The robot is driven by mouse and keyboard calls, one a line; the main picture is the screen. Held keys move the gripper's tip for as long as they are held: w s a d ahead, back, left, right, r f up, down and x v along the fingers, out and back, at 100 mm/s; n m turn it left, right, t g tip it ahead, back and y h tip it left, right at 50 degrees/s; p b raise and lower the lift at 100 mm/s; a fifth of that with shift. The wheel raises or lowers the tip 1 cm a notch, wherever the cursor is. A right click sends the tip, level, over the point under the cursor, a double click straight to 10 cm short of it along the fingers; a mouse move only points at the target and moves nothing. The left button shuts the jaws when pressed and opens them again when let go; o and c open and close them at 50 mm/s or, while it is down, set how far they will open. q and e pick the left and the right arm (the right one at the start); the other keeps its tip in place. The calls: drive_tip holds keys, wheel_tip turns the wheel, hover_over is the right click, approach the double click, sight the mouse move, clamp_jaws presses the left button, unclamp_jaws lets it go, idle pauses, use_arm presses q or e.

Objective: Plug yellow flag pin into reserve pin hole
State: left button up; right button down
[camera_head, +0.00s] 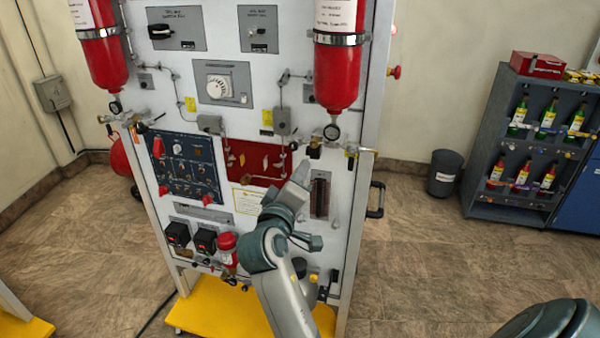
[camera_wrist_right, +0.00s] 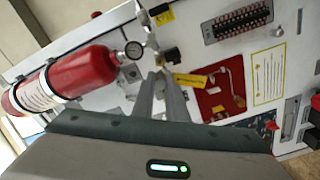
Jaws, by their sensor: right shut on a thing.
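My right gripper (camera_head: 301,172) is in front of the white trainer panel, below the right red cylinder's valve. In the right wrist view its fingers (camera_wrist_right: 165,92) are shut and point at the panel near a dark valve fitting (camera_wrist_right: 172,57). A yellow flag (camera_wrist_right: 190,80) shows beside the fingertips, in line with the pin that they hold. The pin itself is mostly hidden between the fingers. I cannot make out the reserve pin hole clearly; the valve fitting (camera_head: 315,146) is just above the gripper in the head view. My left gripper is not in view.
Red cylinders (camera_head: 338,60) with gauges (camera_head: 332,132) hang on the panel, close above my right gripper. A red recess (camera_head: 240,160) and a black-handled side rail (camera_head: 376,199) are nearby. A bottle rack (camera_head: 510,150) and a bin (camera_head: 444,172) stand at right.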

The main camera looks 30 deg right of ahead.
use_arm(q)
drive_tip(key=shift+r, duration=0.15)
use_arm(e)
drive_tip(key=shift+a, duration=0.1)
use_arm(q)
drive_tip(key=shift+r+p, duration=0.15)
drive_tip(key=shift+p, duration=0.15)
use_arm(e)
drive_tip(key=shift+x, duration=3)
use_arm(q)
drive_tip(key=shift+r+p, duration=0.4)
use_arm(e)
drive_tip(key=shift+x, duration=1.95)
drive_tip(key=c, duration=1.7)
unclamp_jaws()
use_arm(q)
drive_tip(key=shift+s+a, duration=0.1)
